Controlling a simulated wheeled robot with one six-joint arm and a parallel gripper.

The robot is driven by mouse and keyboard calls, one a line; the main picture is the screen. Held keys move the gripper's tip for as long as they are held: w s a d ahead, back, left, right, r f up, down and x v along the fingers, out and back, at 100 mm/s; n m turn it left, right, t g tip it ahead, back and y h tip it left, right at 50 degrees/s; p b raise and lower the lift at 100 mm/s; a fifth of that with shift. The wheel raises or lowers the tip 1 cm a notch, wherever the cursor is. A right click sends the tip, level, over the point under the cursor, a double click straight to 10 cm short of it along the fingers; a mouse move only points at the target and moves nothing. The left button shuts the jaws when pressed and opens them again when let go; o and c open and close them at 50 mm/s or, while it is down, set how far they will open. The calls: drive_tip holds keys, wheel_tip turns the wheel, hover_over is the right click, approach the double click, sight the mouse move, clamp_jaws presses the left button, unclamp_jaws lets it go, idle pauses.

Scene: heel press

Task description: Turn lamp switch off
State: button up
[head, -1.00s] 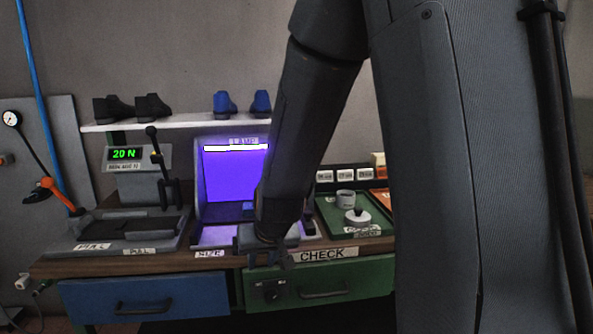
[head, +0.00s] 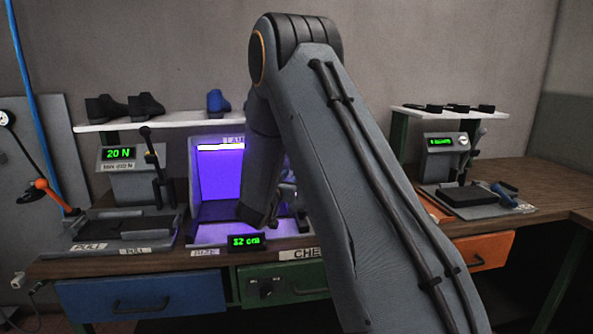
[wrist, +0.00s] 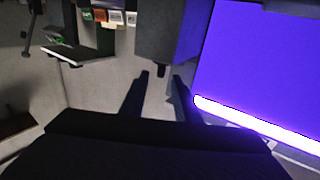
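The lamp booth (head: 221,180) glows purple in the head view, with a bright white tube across its top. My arm covers its right part, and its label is partly hidden. In the wrist view the lit purple panel (wrist: 262,60) fills the right, with the white tube (wrist: 250,121) along its lower edge. A grey box (wrist: 170,32) with a small dark nub (wrist: 160,71) stands beside the panel; I cannot tell if the nub is the lamp switch. My gripper (wrist: 160,74) has its fingers apart with nothing between them, pointing just below that box in the picture. My arm mostly hides the gripper in the head view.
A lever press with a 20 N display (head: 118,154) stands left of the booth. A 32 cm display (head: 246,242) stands at the bench front. A shelf (head: 100,127) with shoes runs above. Another station (head: 462,195) stands on the right bench. A blue drawer (head: 140,299) is below.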

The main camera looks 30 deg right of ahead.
drive_tip(key=shift+p+x, duration=0.55)
drive_tip(key=shift+x, duration=2.15)
clamp_jaws()
